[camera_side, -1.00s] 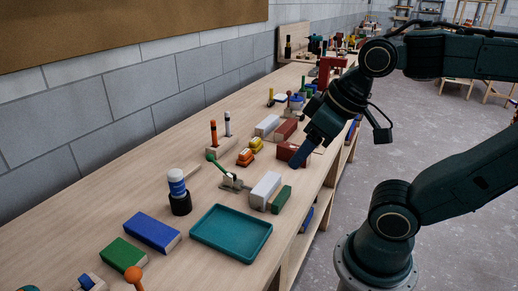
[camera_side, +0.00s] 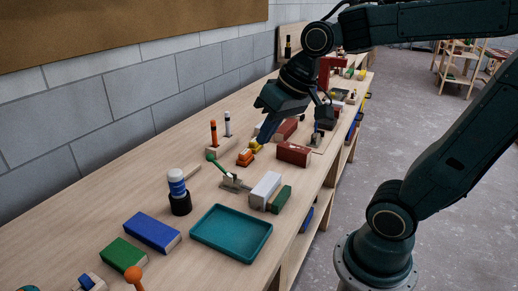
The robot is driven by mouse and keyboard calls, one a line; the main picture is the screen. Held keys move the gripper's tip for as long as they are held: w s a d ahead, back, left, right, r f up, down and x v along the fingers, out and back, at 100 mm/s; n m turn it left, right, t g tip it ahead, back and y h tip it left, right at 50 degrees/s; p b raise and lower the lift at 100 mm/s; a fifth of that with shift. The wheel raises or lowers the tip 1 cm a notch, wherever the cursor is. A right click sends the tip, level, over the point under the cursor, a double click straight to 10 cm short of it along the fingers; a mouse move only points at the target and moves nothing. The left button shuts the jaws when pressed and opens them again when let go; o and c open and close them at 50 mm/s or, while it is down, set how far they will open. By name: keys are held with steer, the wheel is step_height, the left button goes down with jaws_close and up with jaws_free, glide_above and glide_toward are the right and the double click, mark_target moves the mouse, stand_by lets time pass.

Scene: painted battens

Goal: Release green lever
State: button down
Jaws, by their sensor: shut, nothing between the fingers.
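The green lever (camera_side: 217,166) is a thin green handle on a pale wooden base (camera_side: 236,184), in the middle of the bench. The handle leans up and to the left from its base. My gripper (camera_side: 263,141) is shut and empty, its fingers pointing down. Whether the fingertips touch the yellow car cannot be told.
An orange toy car (camera_side: 245,158) lies between lever and gripper. A wooden holder with upright markers (camera_side: 222,146) stands behind the lever. A white-and-grey block (camera_side: 265,188), a red block (camera_side: 294,153) and a teal tray (camera_side: 231,233) lie around.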

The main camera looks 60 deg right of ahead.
steer(key=w+d+f+m+y, duration=0.1)
steer(key=w+d+f+m, duration=0.15)
steer(key=w, duration=0.55)
steer(key=m+t+y, duration=0.1)
steer(key=m+y, duration=0.3)
steer(key=m, duration=0.6)
glide_toward(219, 167)
steer(key=w+d+f, duration=0.1)
steer(key=w+d, duration=0.2)
steer(key=shift+d+f+m, duration=0.35)
steer(key=shift+d+f, duration=0.3)
steer(key=shift+f, duration=0.05)
steer(key=shift+w, duration=0.1)
steer(key=x, duration=1)
steer(key=shift+a+r, duration=0.15)
steer(key=shift+r, duration=0.05)
steer(key=shift+s+a+r, duration=0.4)
steer(key=shift+s+r, duration=0.1)
steer(key=shift+r, duration=0.25)
steer(key=shift+s+a+r, duration=0.35)
steer(key=shift+s+r, duration=0.15)
steer(key=shift+r, duration=0.25)
